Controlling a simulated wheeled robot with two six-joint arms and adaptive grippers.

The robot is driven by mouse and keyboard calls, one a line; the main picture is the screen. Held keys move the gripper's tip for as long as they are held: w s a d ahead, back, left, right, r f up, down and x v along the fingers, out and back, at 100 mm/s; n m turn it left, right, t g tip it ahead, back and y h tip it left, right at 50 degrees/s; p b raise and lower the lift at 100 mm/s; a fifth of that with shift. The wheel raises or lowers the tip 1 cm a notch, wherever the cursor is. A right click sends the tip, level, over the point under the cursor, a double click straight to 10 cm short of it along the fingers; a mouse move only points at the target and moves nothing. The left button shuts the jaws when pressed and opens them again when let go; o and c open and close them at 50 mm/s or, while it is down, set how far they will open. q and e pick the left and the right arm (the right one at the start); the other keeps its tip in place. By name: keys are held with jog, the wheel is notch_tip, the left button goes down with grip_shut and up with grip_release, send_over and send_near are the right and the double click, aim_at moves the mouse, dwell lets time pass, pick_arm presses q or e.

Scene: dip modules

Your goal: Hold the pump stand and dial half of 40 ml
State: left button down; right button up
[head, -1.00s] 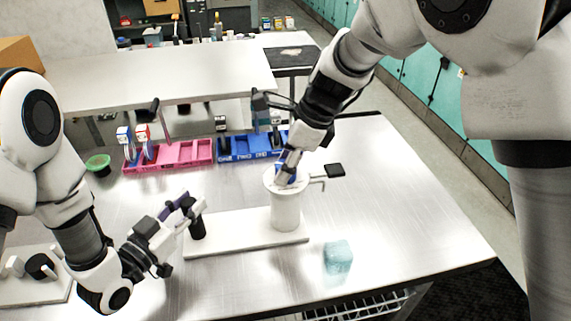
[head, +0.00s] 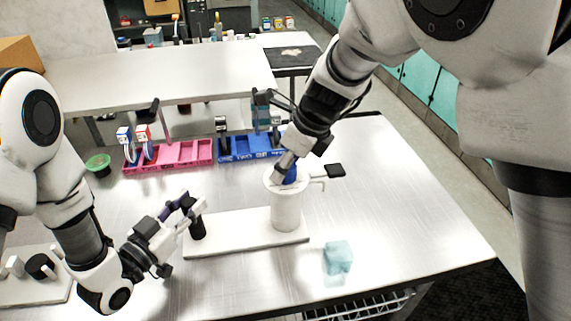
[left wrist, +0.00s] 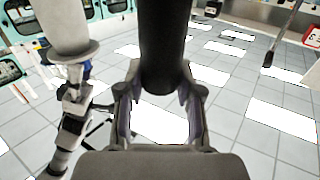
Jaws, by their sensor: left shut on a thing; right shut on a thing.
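The pump stand has a white base plate (head: 245,233), a black upright post (head: 197,226) at its left end and a white cylinder (head: 285,212) at its right end. A blue dial (head: 291,175) sits on top of the cylinder. My left gripper (head: 190,208) is shut on the black post; the dark post (left wrist: 160,50) shows between its fingers in the left wrist view. My right gripper (head: 278,178) comes from above and is shut on the blue dial, partly hiding it. The cylinder (left wrist: 65,22) also shows in the left wrist view. Dial markings are not readable.
A pink tray (head: 185,152) and a blue tray (head: 233,150) stand behind the stand. A green bowl (head: 98,163) is at the left. A pale blue cube (head: 338,256) lies near the front edge. The table's right side is clear.

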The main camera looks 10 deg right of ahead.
jog(key=o, duration=1.1)
jog(key=shift+o, duration=0.2)
jog(key=v, duration=1.2)
pick_arm(q)
jog(key=c, duration=0.7)
grip_release()
jog(key=shift+o, duration=0.2)
